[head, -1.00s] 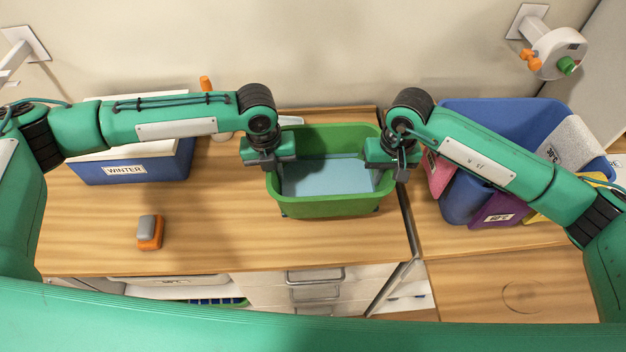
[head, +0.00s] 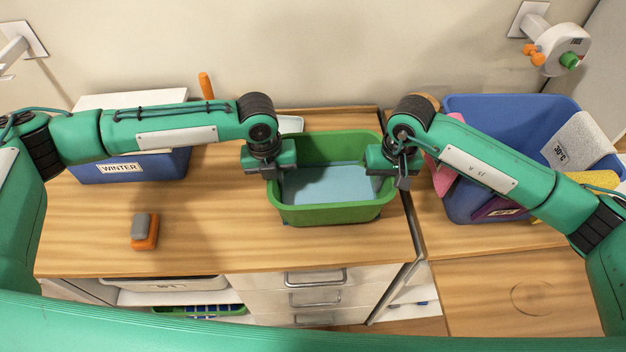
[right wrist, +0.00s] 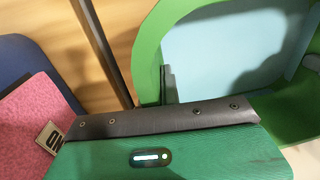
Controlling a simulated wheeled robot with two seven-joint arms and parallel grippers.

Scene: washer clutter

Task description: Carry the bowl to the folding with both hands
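The bowl is a green tub (head: 332,214) with a light blue inside, seen over the wooden counter in the middle of the head view. My left gripper (head: 272,166) is at its left rim and appears shut on it. My right gripper (head: 384,172) is at its right rim and appears shut on it. The fingertips are largely hidden by the gripper bodies. In the right wrist view the green tub (right wrist: 148,50) lies just beyond my gripper. Whether the tub touches the counter I cannot tell. No place marked as folding is readable.
A blue box labelled WINTER (head: 90,172) stands left on the counter (head: 210,240). An orange and grey block (head: 145,231) lies in front of it. A blue bin (head: 470,104) with coloured cloths stands right. Bare wood (head: 500,285) lies front right. Drawers (head: 315,278) are below.

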